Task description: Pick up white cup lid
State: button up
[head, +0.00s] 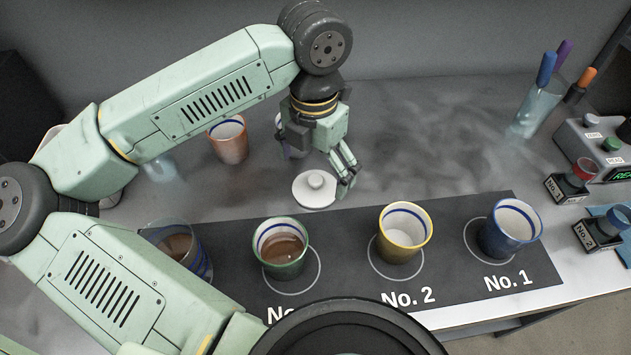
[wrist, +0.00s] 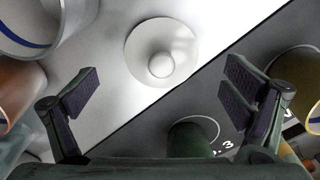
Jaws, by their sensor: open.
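The white cup lid (head: 314,189) is a round disc with a small knob on top. It lies flat on the grey table just behind the dark numbered mat (head: 452,235). In the wrist view the lid (wrist: 161,52) sits ahead of and between my two spread fingers, with nothing covering it. My gripper (head: 346,172) is above and near the lid in the head view, at its right edge in the picture. In the wrist view my gripper (wrist: 160,100) is open and empty, its dark finger pads apart.
A green cup (head: 281,247) with brown contents, a yellow cup (head: 403,233) and a blue cup (head: 511,228) stand on the mat. An orange cup (head: 228,139) stands behind left of the lid. A glass with pens (head: 538,107) is at the back right. The table right of the lid is clear.

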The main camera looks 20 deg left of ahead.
aim_at(316, 180)
jog(key=shift+d+f+p, duration=0.1)
jog(key=shift+f+p, duration=0.2)
jog(key=shift+f, duration=1.35)
jog(key=shift+s, duration=0.15)
jog(key=c, duration=1.7)
